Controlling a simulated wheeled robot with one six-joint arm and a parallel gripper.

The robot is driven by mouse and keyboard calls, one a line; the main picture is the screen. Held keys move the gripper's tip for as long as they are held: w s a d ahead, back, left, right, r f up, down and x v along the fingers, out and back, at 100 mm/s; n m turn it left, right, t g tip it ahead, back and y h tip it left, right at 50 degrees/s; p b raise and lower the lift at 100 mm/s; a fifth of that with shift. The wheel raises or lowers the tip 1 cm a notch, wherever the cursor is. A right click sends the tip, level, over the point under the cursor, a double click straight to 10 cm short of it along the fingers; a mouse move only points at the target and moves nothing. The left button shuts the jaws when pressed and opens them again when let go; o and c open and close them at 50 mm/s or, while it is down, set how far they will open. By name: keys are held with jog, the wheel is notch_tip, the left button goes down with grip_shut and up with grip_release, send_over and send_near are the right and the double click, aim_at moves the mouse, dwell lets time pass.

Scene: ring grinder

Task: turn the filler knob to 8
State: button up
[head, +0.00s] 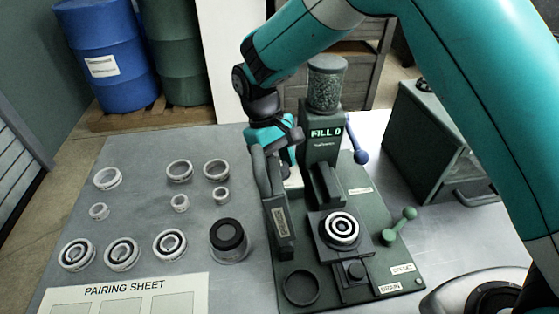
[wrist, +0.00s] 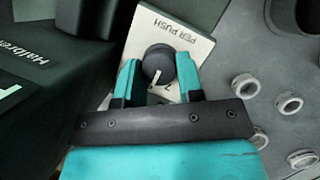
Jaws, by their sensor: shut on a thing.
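The filler knob (wrist: 158,62) is a round black knob on a cream plate (wrist: 192,42) marked PER PUSH. Its white pointer line faces my gripper's side of the plate, close to a printed 7; other numbers are hidden or unreadable. My gripper (wrist: 158,72) has its two teal fingers on either side of the knob, shut on it. In the head view my gripper (head: 290,158) is at the left side of the dark filler column (head: 322,150), and the knob is hidden there.
A jar of pellets (head: 326,84) tops the column. A blue-handled lever (head: 361,156) and a green handle (head: 403,222) stand on the right. A ring sits on the machine (head: 341,228). Several rings and a dark-topped cup (head: 228,240) stand on the table left, near the pairing sheet (head: 125,291).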

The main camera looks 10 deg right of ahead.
jog(key=shift+w+r, duration=0.1)
jog(key=o, duration=0.9)
jog(key=shift+p+v, duration=2.25)
jog(key=shift+v, duration=6.45)
